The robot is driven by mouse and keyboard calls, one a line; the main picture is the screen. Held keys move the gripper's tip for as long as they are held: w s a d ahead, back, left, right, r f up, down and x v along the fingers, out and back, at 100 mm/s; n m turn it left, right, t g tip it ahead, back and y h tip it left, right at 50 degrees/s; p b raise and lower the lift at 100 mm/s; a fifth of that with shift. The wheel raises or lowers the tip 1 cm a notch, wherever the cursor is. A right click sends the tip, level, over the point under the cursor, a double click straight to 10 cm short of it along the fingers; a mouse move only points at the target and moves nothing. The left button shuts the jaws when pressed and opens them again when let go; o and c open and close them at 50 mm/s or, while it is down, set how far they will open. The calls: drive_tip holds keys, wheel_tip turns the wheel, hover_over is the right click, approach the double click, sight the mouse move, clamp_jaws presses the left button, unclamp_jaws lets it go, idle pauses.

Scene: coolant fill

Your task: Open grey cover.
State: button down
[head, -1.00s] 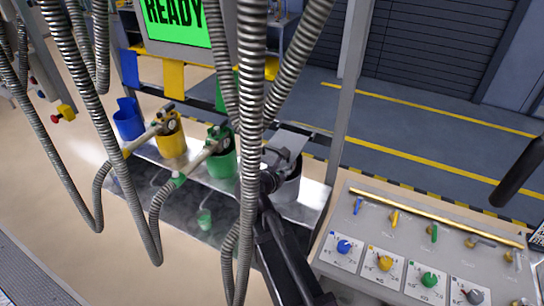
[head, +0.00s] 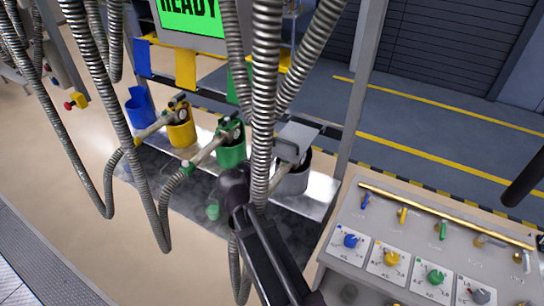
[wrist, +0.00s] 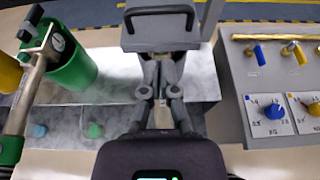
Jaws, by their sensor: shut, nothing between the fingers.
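The grey cover (head: 299,135) is a flat panel raised at an angle above the grey container (head: 292,181); part of the container's dark mouth shows below it. In the wrist view the cover (wrist: 160,34) is at the top centre, with a dark bar handle (wrist: 160,10) across it. My gripper (wrist: 162,64) is shut and empty, its fingertips pointing at the cover's lower edge. I cannot tell whether they touch. In the head view the hanging hose and my arm hide the fingertips.
Green (head: 231,152), yellow (head: 181,132) and blue (head: 139,112) containers stand left of the grey one; nozzles with hoses sit at the green and yellow ones. Ribbed hoses (head: 265,90) hang before my arm. A control panel (head: 410,240) with knobs stands right.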

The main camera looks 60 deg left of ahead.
drive_tip(key=b+x, duration=0.3)
drive_tip(key=x, duration=0.6)
drive_tip(key=shift+w, duration=0.1)
drive_tip(key=shift+r, duration=0.1)
idle(0.3)
